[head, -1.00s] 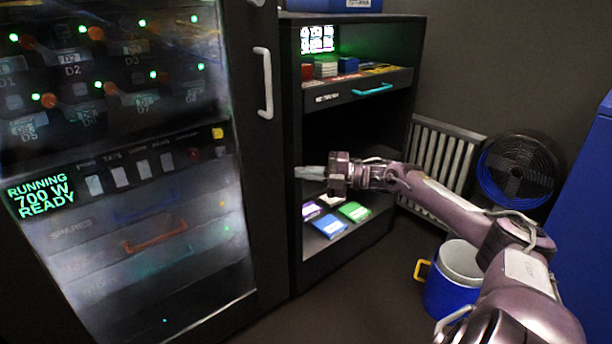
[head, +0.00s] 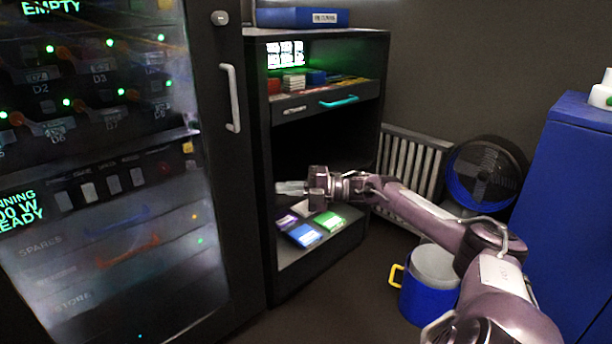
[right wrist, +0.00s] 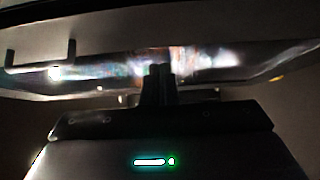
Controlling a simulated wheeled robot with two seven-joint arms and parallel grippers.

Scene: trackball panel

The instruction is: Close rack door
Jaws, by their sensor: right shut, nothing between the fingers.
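The rack door (head: 217,190) is a dark-framed glass door on the left in the head view, with lit equipment behind the glass. Its pale bar handle (head: 233,97) is on the right side of the frame. Whether the door sits flush cannot be told. My right gripper (head: 279,187) is shut and empty. It points left, right of the door frame and below the handle, in front of the open shelf cabinet. In the right wrist view its dark fingers (right wrist: 158,72) point toward a bright glassy panel, with a bar handle (right wrist: 40,58) at left. My left gripper is not visible.
A dark shelf cabinet (head: 265,130) stands right of the rack, with a teal-handled drawer (head: 338,101) and colored boxes on its bottom shelf. A radiator (head: 410,165), a fan (head: 485,180), a blue bucket (head: 430,290) and a blue cabinet (head: 575,190) stand at right.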

